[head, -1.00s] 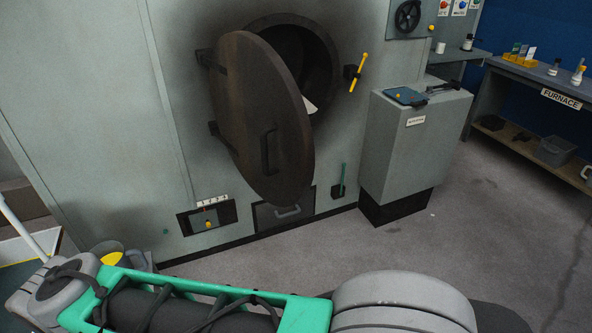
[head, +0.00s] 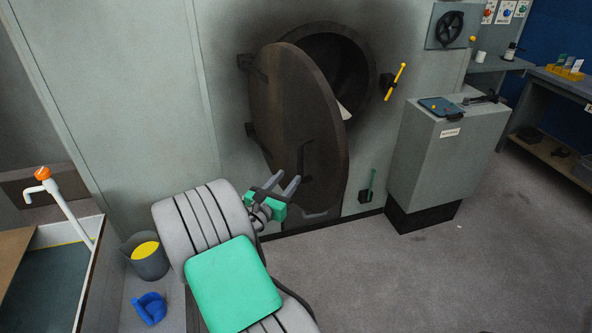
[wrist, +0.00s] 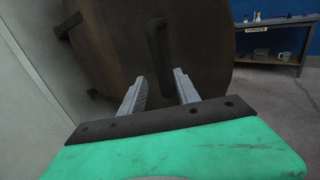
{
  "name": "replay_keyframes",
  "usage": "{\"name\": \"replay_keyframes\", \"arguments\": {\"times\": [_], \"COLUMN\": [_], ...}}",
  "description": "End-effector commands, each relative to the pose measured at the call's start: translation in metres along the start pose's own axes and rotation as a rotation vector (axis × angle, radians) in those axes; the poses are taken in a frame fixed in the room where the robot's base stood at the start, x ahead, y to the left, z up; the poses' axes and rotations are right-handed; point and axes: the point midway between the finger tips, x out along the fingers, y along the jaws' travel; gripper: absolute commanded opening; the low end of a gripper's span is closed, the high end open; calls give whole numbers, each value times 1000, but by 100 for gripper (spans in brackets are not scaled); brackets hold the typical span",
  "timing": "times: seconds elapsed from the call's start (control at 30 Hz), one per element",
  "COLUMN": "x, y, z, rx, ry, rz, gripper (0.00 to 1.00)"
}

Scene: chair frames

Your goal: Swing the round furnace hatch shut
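The round furnace hatch (head: 290,110) is dark brown and hinged on its left side. It stands part open in front of the dark furnace opening (head: 350,75). A dark vertical handle (head: 304,158) sits on its outer face; it also shows in the wrist view (wrist: 158,48). My gripper (head: 283,186) is in front of the lower part of the hatch, below and left of the handle. In the wrist view, the fingers (wrist: 160,88) are spread with nothing between them, pointing toward the hatch face below the handle. I cannot tell if they touch the hatch.
A yellow lever (head: 396,80) is on the wall right of the opening. A grey cabinet (head: 440,150) stands right of the hatch, with clear floor in front. At left are a bucket (head: 150,266), a blue object (head: 149,308) and a tank with an orange-topped pipe (head: 43,174).

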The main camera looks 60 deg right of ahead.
Motion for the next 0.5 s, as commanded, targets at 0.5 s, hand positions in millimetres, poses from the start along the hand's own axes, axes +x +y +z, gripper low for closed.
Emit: {"name": "replay_keyframes", "arguments": {"times": [0.5], "x": [68], "y": [-1], "z": [-1], "rx": [3], "ry": [0], "rz": [-3], "gripper": [38]}}
